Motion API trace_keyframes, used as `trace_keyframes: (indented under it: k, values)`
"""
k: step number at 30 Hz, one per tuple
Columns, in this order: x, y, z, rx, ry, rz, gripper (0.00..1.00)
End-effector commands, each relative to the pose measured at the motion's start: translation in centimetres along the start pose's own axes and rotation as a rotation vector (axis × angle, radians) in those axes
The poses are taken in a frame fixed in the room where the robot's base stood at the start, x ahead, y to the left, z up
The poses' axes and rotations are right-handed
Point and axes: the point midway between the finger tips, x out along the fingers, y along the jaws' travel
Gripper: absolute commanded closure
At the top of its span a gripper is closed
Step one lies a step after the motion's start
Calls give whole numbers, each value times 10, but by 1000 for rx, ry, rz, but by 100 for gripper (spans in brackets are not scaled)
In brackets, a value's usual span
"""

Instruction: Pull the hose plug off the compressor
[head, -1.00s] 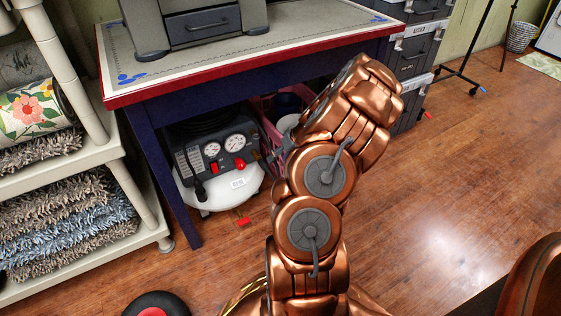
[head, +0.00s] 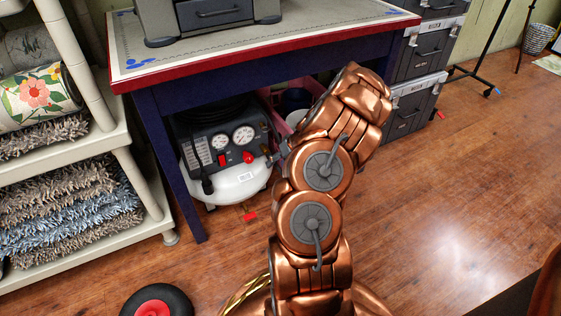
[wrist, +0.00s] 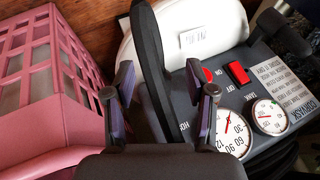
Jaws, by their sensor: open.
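The compressor (head: 228,185) stands on the floor under the table, with a white tank, a dark panel, two round gauges and red controls. Its panel also shows upside down in the wrist view (wrist: 235,75). My gripper (head: 277,154) is at the right side of the panel, partly hidden by my arm. In the wrist view my gripper (wrist: 166,88) is open, its two fingers on either side of a long black hose-like piece (wrist: 150,50). "HOS" lettering shows on the panel beside it. Whether the fingers touch this piece, and its plug end, I cannot tell.
The table (head: 270,69) stands above the compressor, with its blue leg (head: 172,175) to the left. A pink crate (wrist: 35,75) is close beside my gripper. A shelf (head: 150,200) is at left and grey drawers (head: 410,105) at right.

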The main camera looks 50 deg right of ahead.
Motion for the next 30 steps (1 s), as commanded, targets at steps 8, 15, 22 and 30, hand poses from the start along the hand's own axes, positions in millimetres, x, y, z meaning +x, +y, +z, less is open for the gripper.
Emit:
trace_keyframes:
  k: [8, 15, 22, 30]
  values:
    - [-1, 0, 0, 0, 1, 1, 65]
    - [-1, 0, 0, 0, 1, 1, 90]
    - [-1, 0, 0, 0, 1, 1, 77]
    - [-1, 1, 0, 0, 1, 1, 100]
